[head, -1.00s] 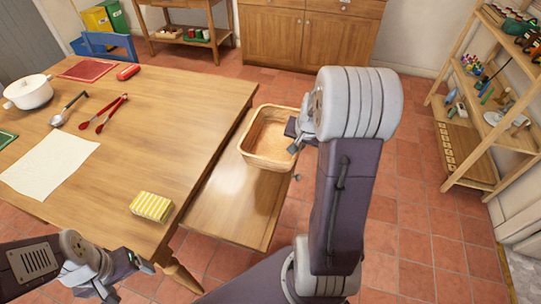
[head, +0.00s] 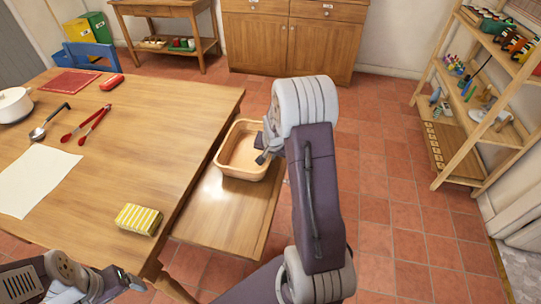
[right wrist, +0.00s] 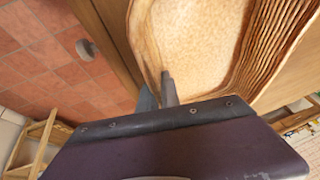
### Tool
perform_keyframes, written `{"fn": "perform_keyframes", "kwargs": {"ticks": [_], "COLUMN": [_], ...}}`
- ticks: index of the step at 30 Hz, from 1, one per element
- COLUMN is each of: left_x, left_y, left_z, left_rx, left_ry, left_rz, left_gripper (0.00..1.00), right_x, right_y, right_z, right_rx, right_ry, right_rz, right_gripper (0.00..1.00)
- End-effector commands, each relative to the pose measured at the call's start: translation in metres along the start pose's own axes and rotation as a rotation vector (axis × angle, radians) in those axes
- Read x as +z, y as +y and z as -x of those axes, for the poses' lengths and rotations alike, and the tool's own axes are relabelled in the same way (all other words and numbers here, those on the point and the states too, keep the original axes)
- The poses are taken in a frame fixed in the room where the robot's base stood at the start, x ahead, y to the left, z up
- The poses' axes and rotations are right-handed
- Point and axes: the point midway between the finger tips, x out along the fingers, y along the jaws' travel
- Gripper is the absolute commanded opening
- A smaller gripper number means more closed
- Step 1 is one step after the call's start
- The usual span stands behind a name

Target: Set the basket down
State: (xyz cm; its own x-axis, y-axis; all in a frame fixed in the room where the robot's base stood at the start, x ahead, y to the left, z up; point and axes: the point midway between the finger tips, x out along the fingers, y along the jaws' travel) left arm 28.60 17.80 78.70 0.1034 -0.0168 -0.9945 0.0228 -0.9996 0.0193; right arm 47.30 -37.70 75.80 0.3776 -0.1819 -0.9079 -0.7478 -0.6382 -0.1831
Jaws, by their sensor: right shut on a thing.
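The tan woven basket (head: 228,165) is over the wooden bench (head: 225,217) beside the table, upright. I cannot tell for sure whether its base touches the bench. My right gripper (head: 264,152) is shut on the basket's right rim. In the right wrist view, the fingers (right wrist: 157,92) pinch the wall of the basket (right wrist: 200,45), and its inside looks empty. My left gripper (head: 128,282) is low at the left by the table's near edge, away from the basket. Whether its fingers are open is unclear.
The table (head: 150,130) stands close on the basket's left and holds a yellow striped block (head: 138,219), red tongs (head: 86,125), a ladle (head: 48,122) and a white pot (head: 14,105). The bench's near part is bare. A shelf (head: 480,110) stands far right.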

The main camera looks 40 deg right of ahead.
Motion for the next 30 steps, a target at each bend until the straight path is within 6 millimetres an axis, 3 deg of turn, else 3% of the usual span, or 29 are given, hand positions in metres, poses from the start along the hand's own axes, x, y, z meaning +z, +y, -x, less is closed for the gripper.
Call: {"fn": "perform_keyframes", "kwargs": {"ticks": [3,6,17,20,30], "left_x": [0.000,0.000,0.000,0.000,-0.002], "left_y": [0.000,0.000,0.000,0.000,0.000], "left_z": [-0.004,-0.002,0.001,0.004,0.021], "left_rx": [0.000,0.000,0.000,0.000,0.000], "left_ry": [0.000,0.000,0.000,0.000,0.000], "left_rz": [0.000,0.000,0.000,0.000,0.000], "left_gripper": [0.81,0.81,0.81,0.81,0.81], "right_x": [0.001,0.001,-0.001,-0.002,-0.003], "right_y": [0.001,0.001,0.000,-0.001,-0.001], "right_z": [-0.004,-0.003,0.001,0.013,0.091], "right_rx": [0.000,0.000,0.000,-0.001,-0.002], "right_ry": [0.001,0.000,0.000,0.002,0.004], "right_rz": [0.000,0.000,0.000,0.000,0.000], "right_gripper": [0.00,0.29,0.29,0.29,0.29]}}
